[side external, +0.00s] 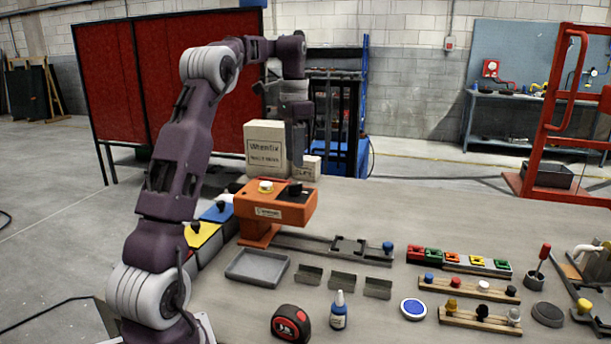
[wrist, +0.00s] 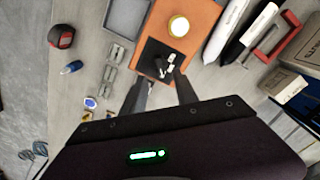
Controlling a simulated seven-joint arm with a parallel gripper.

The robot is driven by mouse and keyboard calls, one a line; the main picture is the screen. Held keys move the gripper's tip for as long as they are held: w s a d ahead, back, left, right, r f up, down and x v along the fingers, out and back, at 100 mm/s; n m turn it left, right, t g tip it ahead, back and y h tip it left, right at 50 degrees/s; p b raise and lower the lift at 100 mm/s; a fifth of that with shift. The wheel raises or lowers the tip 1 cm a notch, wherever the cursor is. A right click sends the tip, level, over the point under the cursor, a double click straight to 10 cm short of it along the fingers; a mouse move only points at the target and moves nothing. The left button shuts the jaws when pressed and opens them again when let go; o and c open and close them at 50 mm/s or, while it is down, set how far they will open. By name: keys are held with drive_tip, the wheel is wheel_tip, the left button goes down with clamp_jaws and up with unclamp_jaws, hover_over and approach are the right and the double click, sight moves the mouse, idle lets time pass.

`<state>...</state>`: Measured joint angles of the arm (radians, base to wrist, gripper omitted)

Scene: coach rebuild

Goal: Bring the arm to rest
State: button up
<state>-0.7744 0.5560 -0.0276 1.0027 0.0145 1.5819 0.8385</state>
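My gripper (side external: 297,158) hangs pointing down above the back right part of an orange machine (side external: 268,212), in front of cartons. In the wrist view my gripper (wrist: 161,84) shows two dark fingers spread apart, with nothing seen held between them. Below them lies the orange machine (wrist: 196,22) with a cream knob (wrist: 178,27) and a black part (wrist: 153,54) on top. The fingertips look apart from the machine, but the exact height is hard to tell. My arm is raised and bent over the left of the table.
A large carton (side external: 265,143) and a smaller carton (side external: 306,170) stand close behind my gripper. The table's back right is clear.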

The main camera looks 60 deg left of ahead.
drive_tip(key=s+d+r+t+y, duration=0.15)
drive_tip(key=s+d, duration=0.25)
drive_tip(key=d, duration=0.8)
drive_tip(key=s+d+r+t+h, duration=0.1)
drive_tip(key=s+d+r+t, duration=0.2)
drive_tip(key=d, duration=0.8)
drive_tip(key=s+d+f, duration=0.3)
drive_tip(key=s+d, duration=0.1)
drive_tip(key=s, duration=0.3)
drive_tip(key=s+d+f+n+t, duration=0.1)
drive_tip(key=s+d+f, duration=0.3)
drive_tip(key=s+d, duration=0.1)
drive_tip(key=shift+s, duration=0.85)
